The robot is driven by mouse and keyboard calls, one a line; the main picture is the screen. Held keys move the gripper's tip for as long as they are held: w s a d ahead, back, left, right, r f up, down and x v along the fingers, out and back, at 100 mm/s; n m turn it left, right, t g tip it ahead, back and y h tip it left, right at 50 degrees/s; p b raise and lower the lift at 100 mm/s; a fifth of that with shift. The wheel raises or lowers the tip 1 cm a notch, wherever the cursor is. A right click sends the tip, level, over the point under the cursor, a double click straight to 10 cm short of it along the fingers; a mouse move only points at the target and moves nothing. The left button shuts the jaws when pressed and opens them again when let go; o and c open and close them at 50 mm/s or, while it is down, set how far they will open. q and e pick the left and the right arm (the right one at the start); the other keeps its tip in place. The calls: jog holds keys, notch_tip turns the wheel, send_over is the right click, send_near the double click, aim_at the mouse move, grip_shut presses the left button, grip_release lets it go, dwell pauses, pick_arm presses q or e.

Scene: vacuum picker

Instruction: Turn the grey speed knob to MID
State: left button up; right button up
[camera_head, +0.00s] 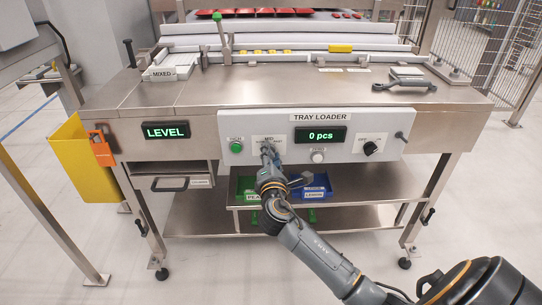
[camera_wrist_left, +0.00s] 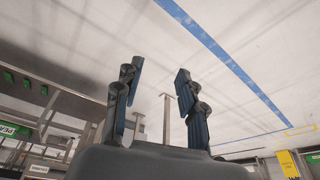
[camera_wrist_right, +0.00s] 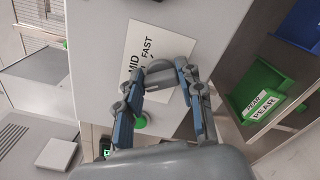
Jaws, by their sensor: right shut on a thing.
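The grey speed knob (camera_wrist_right: 165,92) is on the tray loader's front panel, beside a white label (camera_wrist_right: 146,48) on which MID and FAST can be read in the right wrist view. My right gripper (camera_wrist_right: 168,76) is shut on the knob, with a finger on either side; the fingers cover much of it. Which mark the knob points to cannot be told. In the head view my right gripper (camera_head: 268,151) reaches the panel from below and hides the knob. My left gripper (camera_wrist_left: 155,80) is open and empty in the left wrist view, its fingers wide apart.
The panel (camera_head: 285,117) also has a green button (camera_head: 236,146), a "0 pcs" display (camera_head: 320,135), a pale round control (camera_head: 318,156) and a black knob (camera_head: 370,148). A green bin (camera_head: 248,187) and a blue bin (camera_head: 314,189) stand below, near my right arm.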

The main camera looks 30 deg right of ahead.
jog(key=m+b, duration=0.1)
jog(key=m, duration=0.4)
jog(key=shift+f, duration=0.2)
pick_arm(q)
jog(key=v, duration=0.4)
jog(key=shift+s+a+r, duration=0.1)
jog(key=shift+r, duration=0.1)
pick_arm(e)
jog(key=shift+m, duration=0.8)
jog(key=o, duration=1.2)
jog(key=shift+c, duration=0.2)
jog(key=v, duration=1.2)
